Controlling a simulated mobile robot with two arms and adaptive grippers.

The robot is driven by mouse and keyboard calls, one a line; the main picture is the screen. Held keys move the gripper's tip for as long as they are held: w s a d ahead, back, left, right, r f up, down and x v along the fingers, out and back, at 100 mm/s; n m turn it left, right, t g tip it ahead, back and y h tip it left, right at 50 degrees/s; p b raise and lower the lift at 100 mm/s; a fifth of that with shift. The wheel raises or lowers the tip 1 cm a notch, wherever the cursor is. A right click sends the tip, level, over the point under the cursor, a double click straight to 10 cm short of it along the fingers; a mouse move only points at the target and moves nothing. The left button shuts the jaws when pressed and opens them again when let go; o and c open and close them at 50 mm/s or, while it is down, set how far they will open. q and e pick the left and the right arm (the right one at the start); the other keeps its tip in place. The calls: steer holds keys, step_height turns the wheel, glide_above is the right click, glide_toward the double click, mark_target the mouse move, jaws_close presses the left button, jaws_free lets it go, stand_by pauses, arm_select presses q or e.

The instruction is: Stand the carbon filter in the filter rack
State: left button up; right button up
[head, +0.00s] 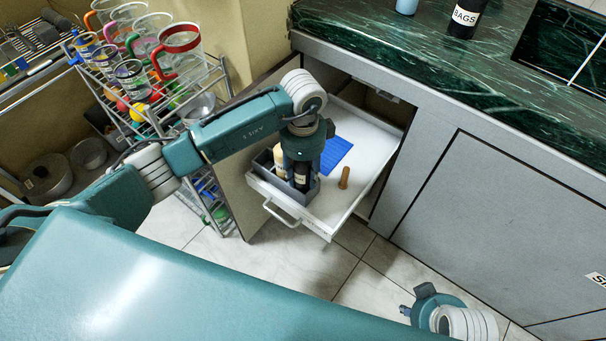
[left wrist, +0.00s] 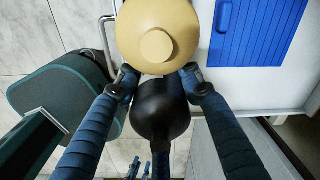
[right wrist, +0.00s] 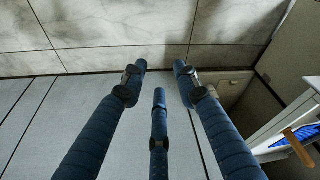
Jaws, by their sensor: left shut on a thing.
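The carbon filter (head: 301,176), black with a pale label, is upright at the grey filter rack (head: 312,196) in the open drawer. Its lower end is hidden behind the rack's front wall, so I cannot tell if it touches the rack floor. My left gripper (head: 303,158) points down and is shut on the filter. In the left wrist view the black filter (left wrist: 160,110) sits between the fingers (left wrist: 159,80), beside a cream filter (left wrist: 157,30). The cream filter (head: 280,158) stands in the rack. My right gripper (right wrist: 160,78) is open and empty, low at the right in the head view (head: 410,308).
The white drawer (head: 364,150) also holds a ribbed blue mat (head: 336,153) and a small brown upright piece (head: 344,178). A cabinet door (head: 245,130) stands open on the left, near a wire shelf with jugs (head: 180,55). A green counter (head: 400,45) lies above.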

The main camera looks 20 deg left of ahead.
arm_select(q)
steer(key=shift+f, duration=0.15)
arm_select(e)
steer(key=shift+r, duration=0.1)
arm_select(q)
steer(key=shift+f, duration=0.15)
steer(key=o, duration=1.3)
steer(key=shift+c, duration=0.2)
arm_select(e)
steer(key=shift+r, duration=0.2)
arm_select(q)
steer(key=shift+r, duration=0.4)
step_height(320, 180, up, 12)
steer(key=shift+f+p, duration=0.2)
steer(key=shift+p, duration=1)
arm_select(e)
step_height(320, 180, down, 9)
steer(key=shift+s+r+g, duration=0.2)
steer(key=shift+s+g, duration=0.1)
steer(key=shift+s, duration=0.1)
